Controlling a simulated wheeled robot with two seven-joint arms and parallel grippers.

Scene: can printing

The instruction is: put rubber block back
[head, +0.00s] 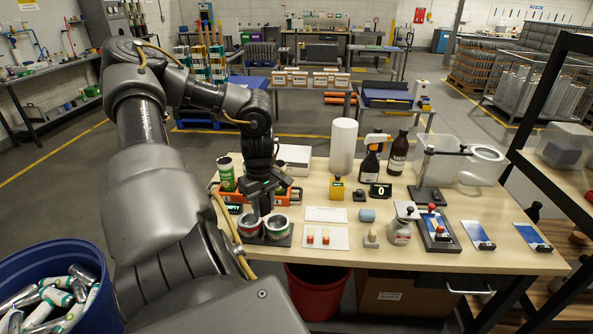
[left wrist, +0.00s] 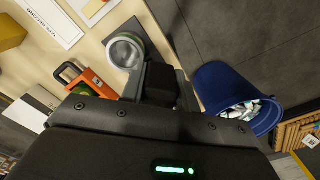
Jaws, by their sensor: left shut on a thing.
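My left gripper (head: 263,206) points down over a dark tray (head: 270,242) at the table's left front. It is shut on a small dark block, which I take to be the rubber block (left wrist: 163,84); dark fingers make its outline hard to tell. Two open cans, a left can (head: 249,227) and a right can (head: 277,226), stand on the tray, close by the fingers. One can (left wrist: 125,52) shows beside the block in the left wrist view. My right gripper is not in view.
An orange toolbox (head: 292,196) stands behind the tray. A blue bin (head: 25,267) of cans stands at left.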

